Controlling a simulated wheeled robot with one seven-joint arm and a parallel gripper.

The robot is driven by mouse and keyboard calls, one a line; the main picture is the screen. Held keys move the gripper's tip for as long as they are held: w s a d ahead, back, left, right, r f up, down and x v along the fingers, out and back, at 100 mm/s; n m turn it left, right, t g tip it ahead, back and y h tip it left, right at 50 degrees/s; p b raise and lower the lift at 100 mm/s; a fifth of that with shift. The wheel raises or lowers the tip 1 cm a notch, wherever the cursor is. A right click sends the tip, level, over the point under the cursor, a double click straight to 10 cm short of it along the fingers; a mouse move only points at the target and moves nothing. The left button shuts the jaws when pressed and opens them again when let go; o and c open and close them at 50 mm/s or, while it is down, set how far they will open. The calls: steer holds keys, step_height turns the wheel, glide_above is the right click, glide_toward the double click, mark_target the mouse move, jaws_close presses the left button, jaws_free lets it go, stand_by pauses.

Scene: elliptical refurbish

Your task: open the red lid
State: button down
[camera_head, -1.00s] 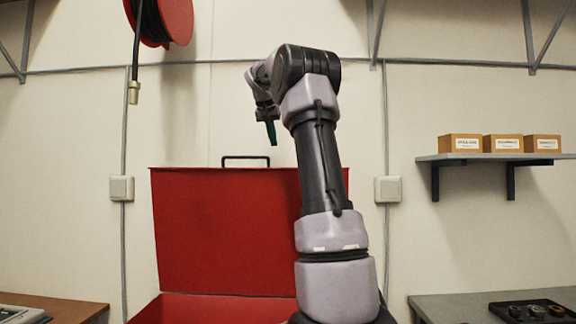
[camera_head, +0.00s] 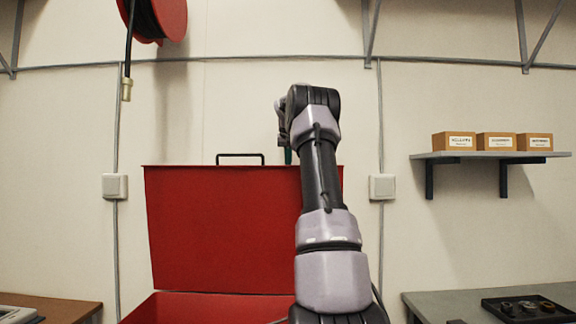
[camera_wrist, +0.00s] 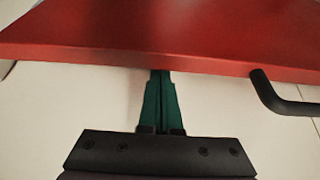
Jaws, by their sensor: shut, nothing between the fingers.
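The red lid (camera_head: 225,225) stands upright and open above the red box (camera_head: 215,308) in the head view. Its black handle (camera_head: 240,155) sits on the lid's top edge. In the wrist view the lid (camera_wrist: 170,32) fills the top, with the handle (camera_wrist: 282,98) at the right. My gripper (camera_wrist: 160,78) has green fingers that are shut with nothing between them. Its tips are at or just below the lid's edge in the wrist view; I cannot tell whether they touch. In the head view my arm hides most of the gripper, near the lid's top right.
A red hose reel (camera_head: 160,18) hangs at the upper left with its hose end dangling. A shelf (camera_head: 490,156) with cardboard boxes is at the right. A bench (camera_head: 430,304) with a black tray (camera_head: 527,309) stands below it.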

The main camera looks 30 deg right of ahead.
steer(key=shift+s+a+r, duration=0.35)
steer(key=shift+s+a, duration=0.2)
steer(key=shift+s, duration=0.25)
steer(key=shift+s+a+f, duration=0.35)
steer(key=shift+s+a, duration=0.1)
steer(key=shift+s, duration=0.2)
steer(key=shift+s, duration=0.1)
steer(key=s+a+f, duration=0.2)
steer(key=s+a, duration=0.3)
steer(key=s, duration=0.2)
steer(key=shift+f, duration=0.15)
steer(key=shift+s, duration=0.1)
